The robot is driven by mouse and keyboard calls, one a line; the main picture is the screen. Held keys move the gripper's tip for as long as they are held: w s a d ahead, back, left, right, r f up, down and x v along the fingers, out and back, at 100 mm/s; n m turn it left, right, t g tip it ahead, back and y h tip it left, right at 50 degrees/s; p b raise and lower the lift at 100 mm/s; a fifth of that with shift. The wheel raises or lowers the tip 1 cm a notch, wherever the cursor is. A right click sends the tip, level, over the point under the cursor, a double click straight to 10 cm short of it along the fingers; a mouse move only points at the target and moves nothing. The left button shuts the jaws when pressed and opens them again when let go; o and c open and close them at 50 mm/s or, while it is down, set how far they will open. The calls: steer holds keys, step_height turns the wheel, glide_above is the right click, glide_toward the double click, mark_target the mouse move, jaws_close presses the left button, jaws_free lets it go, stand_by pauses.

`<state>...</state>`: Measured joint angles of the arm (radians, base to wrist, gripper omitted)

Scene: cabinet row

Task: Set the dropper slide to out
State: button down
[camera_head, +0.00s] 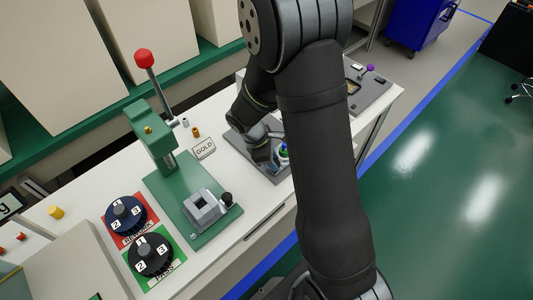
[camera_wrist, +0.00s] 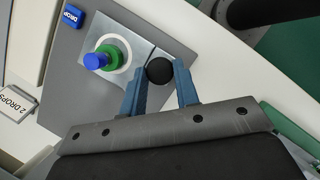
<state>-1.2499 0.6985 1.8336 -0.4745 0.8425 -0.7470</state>
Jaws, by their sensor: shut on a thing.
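The dropper station is a grey plate (camera_wrist: 68,75) with a lighter metal block (camera_wrist: 128,32). On the block a blue-topped green dropper piece (camera_wrist: 108,56) stands in a white ring. The slide's round black knob (camera_wrist: 160,70) sits at the block's edge beside it. My gripper (camera_wrist: 161,82) has its blue fingers shut on the knob, one on each side. In the head view my gripper (camera_head: 262,152) is low over the grey plate (camera_head: 236,141), and the dropper piece (camera_head: 283,150) shows beside it. The knob is hidden there by my arm.
A blue DROP button (camera_wrist: 72,16) is on the plate, with a "2 DROPS" card (camera_wrist: 14,102) nearby. A green press (camera_head: 157,150) with a red-knobbed lever (camera_head: 145,59), a GOLD card (camera_head: 204,148) and two numbered dials (camera_head: 124,213) stand left on the white bench.

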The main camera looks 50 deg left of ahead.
steer(key=shift+d, duration=0.25)
steer(key=c, duration=1.1)
jaws_free()
steer(key=shift+s+a+r, duration=0.1)
steer(key=shift+a+r, duration=0.1)
steer(key=shift+r, duration=0.15)
steer(key=v, duration=1.6)
steer(key=shift+a+r, duration=0.15)
steer(key=shift+r, duration=0.15)
steer(key=shift+f, duration=0.1)
